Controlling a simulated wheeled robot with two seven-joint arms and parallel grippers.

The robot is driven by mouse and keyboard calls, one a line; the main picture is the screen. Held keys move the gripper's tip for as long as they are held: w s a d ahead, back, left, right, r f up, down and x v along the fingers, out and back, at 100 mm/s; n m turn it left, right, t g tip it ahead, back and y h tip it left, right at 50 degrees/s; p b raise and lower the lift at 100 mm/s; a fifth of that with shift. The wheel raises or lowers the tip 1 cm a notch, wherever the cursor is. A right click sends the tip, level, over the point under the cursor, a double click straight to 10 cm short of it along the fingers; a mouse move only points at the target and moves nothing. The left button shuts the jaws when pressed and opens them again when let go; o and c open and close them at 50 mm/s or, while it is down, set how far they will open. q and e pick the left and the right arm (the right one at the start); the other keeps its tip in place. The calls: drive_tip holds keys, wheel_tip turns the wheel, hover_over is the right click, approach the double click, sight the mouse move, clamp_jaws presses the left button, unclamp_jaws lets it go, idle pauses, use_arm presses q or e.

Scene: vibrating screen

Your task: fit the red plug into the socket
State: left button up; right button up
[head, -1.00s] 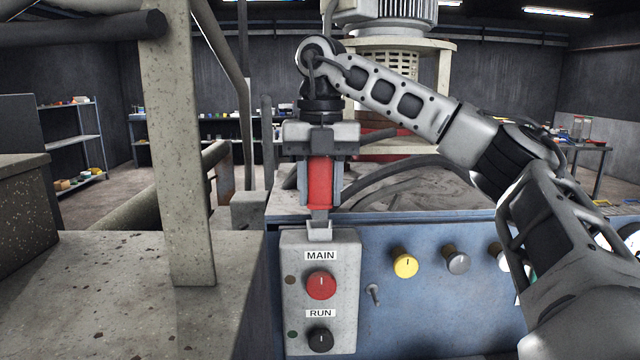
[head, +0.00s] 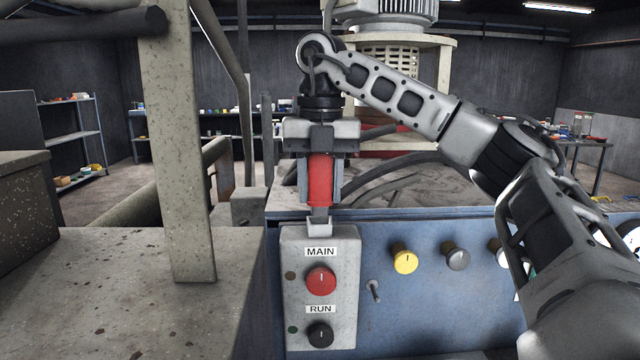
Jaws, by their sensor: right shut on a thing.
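The red plug (head: 320,182) is held upright between the fingers of my right gripper (head: 320,190), which points straight down and is shut on it. The plug's grey lower end (head: 319,214) meets the small grey socket (head: 319,229) on top of the control box. How deep the plug's end sits in the socket I cannot tell from this view. My left gripper is not in view.
The grey control box (head: 292,310) carries a red MAIN knob (head: 320,281) and a black RUN knob (head: 320,334). A blue panel (head: 430,310) with a yellow knob (head: 404,261) is to its right. A concrete post (head: 182,150) stands left.

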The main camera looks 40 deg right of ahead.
sight(320, 202)
idle(0.4)
drive_tip(key=shift+p, duration=0.35)
idle(0.5)
drive_tip(key=shift+f+b, duration=0.35)
drive_tip(key=shift+f, duration=0.1)
drive_tip(key=shift+f+b, duration=0.35)
drive_tip(key=shift+f, duration=0.15)
drive_tip(key=shift+f+b, duration=0.35)
drive_tip(key=shift+f, duration=0.2)
drive_tip(key=o, duration=1.1)
drive_tip(key=shift+c, duration=0.2)
